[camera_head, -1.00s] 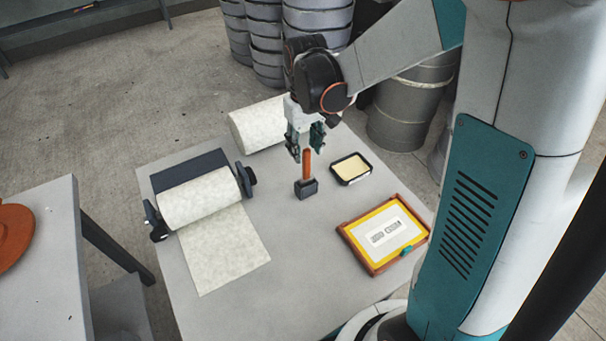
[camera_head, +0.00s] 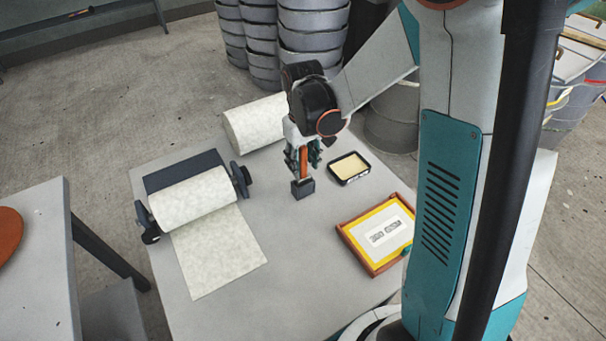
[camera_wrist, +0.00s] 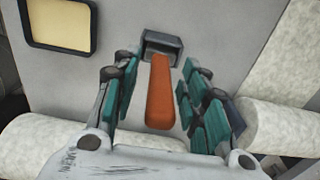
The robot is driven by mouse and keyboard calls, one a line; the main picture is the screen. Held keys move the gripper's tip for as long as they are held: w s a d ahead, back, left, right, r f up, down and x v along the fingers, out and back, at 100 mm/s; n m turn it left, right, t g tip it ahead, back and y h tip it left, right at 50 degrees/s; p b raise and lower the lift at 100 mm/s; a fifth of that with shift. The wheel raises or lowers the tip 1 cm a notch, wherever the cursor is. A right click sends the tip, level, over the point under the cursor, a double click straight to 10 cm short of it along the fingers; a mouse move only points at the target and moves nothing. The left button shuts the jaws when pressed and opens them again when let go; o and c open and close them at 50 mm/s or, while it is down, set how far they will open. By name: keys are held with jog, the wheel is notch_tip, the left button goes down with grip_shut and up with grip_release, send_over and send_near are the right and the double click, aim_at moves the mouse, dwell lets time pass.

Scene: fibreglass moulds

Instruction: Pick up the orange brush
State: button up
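The orange brush (camera_head: 303,163) stands upright on the grey table, its dark head (camera_head: 303,188) down and its orange handle up. My gripper (camera_head: 303,158) is over it from above, with its fingers at the sides of the handle. In the wrist view the orange handle (camera_wrist: 161,95) lies between the two teal-padded fingers of my gripper (camera_wrist: 158,90). A gap shows on each side of the handle, so the fingers are open and not touching it. The dark brush head (camera_wrist: 162,45) shows beyond the fingertips.
On the table (camera_head: 250,310), a black tray with cream contents (camera_head: 349,168) stands right of the brush. An orange-framed screen (camera_head: 378,234) lies front right. A roll of white mat on a dispenser (camera_head: 195,200) is at left, and another roll (camera_head: 257,122) lies behind.

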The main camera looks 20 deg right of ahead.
grip_shut()
